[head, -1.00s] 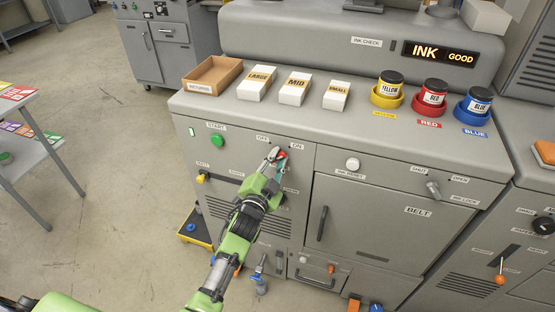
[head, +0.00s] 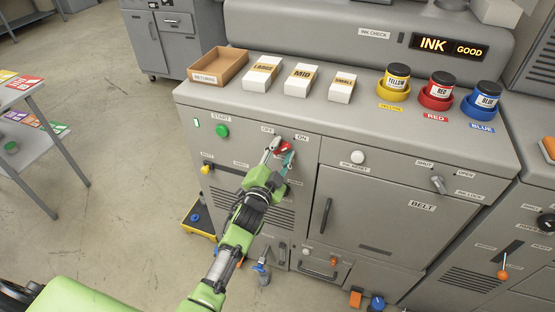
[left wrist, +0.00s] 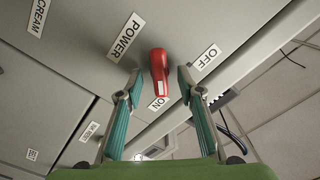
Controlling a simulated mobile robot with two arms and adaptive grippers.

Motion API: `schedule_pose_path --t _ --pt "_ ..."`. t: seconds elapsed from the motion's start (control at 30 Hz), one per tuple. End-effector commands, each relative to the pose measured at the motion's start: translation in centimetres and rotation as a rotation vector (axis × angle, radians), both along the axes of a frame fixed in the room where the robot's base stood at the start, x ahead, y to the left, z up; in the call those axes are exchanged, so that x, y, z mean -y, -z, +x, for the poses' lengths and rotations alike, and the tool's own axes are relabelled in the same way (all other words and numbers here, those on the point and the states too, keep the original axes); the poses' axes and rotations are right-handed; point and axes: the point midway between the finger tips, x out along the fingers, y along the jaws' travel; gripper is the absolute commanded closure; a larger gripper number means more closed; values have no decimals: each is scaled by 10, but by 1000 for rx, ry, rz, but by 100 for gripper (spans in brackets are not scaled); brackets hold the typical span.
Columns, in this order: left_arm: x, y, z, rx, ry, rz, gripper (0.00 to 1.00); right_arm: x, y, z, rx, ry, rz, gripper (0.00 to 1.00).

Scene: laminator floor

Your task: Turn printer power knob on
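The red printer power knob (head: 285,147) is on the grey machine's front panel, between the OFF label (head: 267,130) and the ON label (head: 301,138). In the left wrist view the red knob (left wrist: 159,70) shows clearly, with its near end beside the ON label (left wrist: 158,103). The POWER label (left wrist: 125,37) and the OFF label (left wrist: 205,57) are on either side. My left gripper (head: 279,153) is at the knob. Its fingers (left wrist: 160,75) are open, one on each side of the knob, with visible gaps. My right gripper is not in view.
A green START button (head: 222,131) is left of the knob, and a yellow knob (head: 206,169) is below it. The INK RESET knob (head: 358,157) is to the right. A returns tray (head: 219,69), white boxes and ink jars stand on the machine top.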

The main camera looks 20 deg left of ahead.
Motion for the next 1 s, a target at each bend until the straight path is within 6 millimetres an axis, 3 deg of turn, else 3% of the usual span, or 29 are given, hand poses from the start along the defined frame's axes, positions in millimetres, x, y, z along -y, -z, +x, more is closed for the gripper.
schedule_pose_path --t 0.4,0.6,1.0 --pt "-2 2 -77 -5 1 0 66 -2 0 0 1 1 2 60" --pt "-3 1 -106 -2 1 0 66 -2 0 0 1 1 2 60" --pt "-4 0 -116 -1 0 0 66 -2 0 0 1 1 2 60"
